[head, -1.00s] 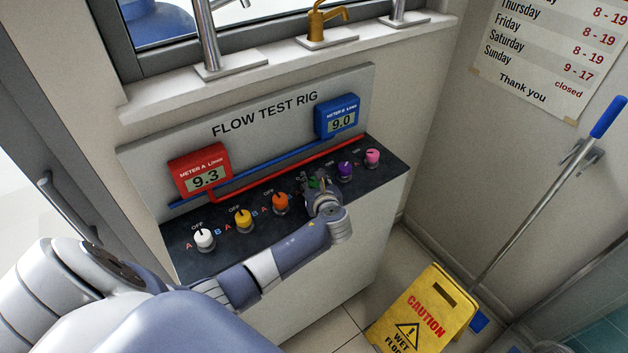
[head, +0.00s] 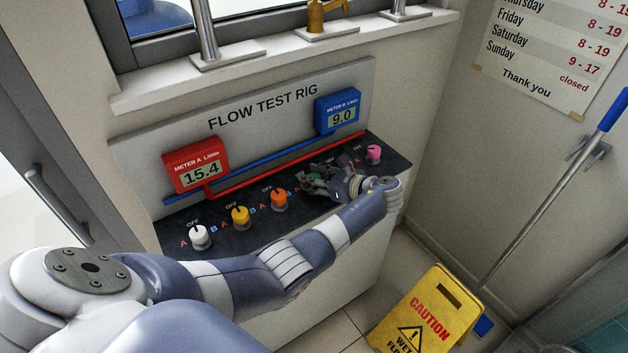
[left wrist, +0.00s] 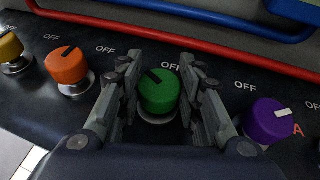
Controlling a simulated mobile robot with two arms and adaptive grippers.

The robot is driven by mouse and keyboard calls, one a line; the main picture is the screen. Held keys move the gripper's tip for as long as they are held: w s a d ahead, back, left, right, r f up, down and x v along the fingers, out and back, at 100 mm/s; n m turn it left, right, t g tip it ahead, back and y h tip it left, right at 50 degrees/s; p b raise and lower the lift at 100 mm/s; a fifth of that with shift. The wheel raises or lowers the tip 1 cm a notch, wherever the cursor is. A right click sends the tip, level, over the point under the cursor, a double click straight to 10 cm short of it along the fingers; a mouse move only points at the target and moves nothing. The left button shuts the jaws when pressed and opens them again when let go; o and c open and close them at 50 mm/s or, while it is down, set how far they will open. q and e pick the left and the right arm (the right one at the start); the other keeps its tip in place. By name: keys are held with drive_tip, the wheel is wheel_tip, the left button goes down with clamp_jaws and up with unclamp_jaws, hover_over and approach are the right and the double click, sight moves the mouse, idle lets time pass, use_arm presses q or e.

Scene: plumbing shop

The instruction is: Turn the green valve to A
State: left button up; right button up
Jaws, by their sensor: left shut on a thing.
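The green valve (left wrist: 160,92) is a round knob with a dark pointer mark on the black bench of the flow test rig. In the left wrist view its pointer is tilted to the left of its OFF label. My left gripper (left wrist: 162,104) has one finger on each side of the knob and is shut on it. In the head view my left gripper (head: 318,181) partly covers the green valve (head: 317,174). The red meter A (head: 196,171) reads 15.4 and the blue meter B (head: 338,112) reads 9.0. My right gripper is not in view.
The orange valve (left wrist: 67,66) stands left of the green one, the purple valve (left wrist: 270,121) right. White (head: 200,236), yellow (head: 240,216) and pink (head: 373,153) valves share the bench. A yellow caution sign (head: 428,312) stands on the floor at right.

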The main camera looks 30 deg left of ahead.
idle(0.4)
use_arm(q)
drive_tip(key=o, duration=1.1)
drive_tip(key=v, duration=1.2)
